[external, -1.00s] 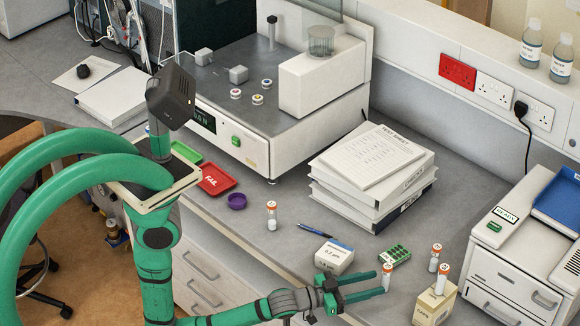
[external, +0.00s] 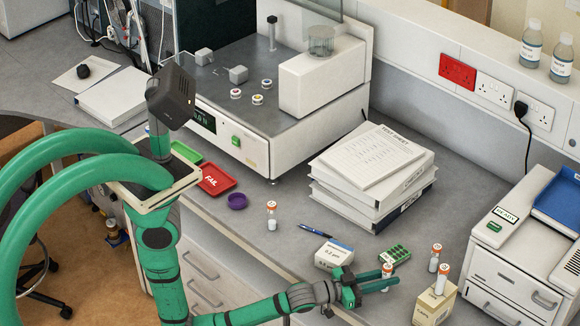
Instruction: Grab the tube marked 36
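Several small white tubes with orange caps stand upright; their markings are too small to read. One tube (external: 387,269) stands near the bench's front edge, at the ends of my gripper's fingers. My gripper (external: 388,277) is low and level, pointing right, with its green fingers apart. The tube appears to be between the fingertips; I cannot tell whether they touch it. Another tube (external: 435,258) stands to the right, one tube (external: 441,279) stands on a small tan box (external: 433,306), and one (external: 271,215) stands alone to the left.
A blue pen (external: 315,230), a purple ring (external: 237,201), a red FAIL tray (external: 216,180) and stacked binders (external: 372,175) are farther back. A white machine (external: 515,270) stands at right.

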